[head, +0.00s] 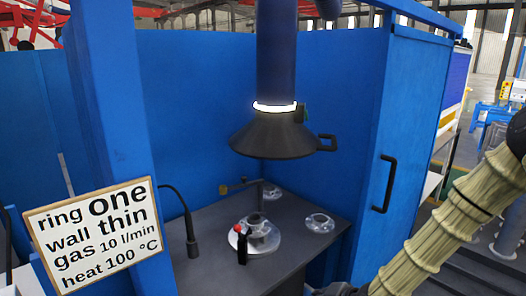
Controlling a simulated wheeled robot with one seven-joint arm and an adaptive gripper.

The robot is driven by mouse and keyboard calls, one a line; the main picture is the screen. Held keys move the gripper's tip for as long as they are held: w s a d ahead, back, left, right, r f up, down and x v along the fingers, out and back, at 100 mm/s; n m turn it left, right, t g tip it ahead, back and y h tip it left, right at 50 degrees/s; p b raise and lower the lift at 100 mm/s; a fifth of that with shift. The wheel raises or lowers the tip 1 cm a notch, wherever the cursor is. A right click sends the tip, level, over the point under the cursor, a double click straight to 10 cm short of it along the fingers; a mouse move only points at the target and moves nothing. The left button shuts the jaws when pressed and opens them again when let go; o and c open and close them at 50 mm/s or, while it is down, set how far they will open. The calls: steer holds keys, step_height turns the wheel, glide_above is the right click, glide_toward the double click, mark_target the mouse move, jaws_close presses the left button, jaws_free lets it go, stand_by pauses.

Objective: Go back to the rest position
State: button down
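A flanged metal shell (262,232) sits on a round plate on the dark table (205,258) inside the blue booth. A red ball (239,228) and an upright black piece (242,248) stand at its front left, apparently a clamp. A second flanged part (319,222) lies on the table to the right, and another (271,193) lies behind. My arm, in a beige sleeve, comes in from the right edge and runs down to the bottom edge, right of the table. My gripper is not seen; only a dark part of my arm shows at the bottom edge.
A dark extraction hood (275,138) hangs over the table. A thin bent torch-like tool (190,235) stands at the left. A sign (95,235) reads ring one, wall thin, gas 10 l/min, heat 100 °C. The blue door (410,130) with a black handle stands right.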

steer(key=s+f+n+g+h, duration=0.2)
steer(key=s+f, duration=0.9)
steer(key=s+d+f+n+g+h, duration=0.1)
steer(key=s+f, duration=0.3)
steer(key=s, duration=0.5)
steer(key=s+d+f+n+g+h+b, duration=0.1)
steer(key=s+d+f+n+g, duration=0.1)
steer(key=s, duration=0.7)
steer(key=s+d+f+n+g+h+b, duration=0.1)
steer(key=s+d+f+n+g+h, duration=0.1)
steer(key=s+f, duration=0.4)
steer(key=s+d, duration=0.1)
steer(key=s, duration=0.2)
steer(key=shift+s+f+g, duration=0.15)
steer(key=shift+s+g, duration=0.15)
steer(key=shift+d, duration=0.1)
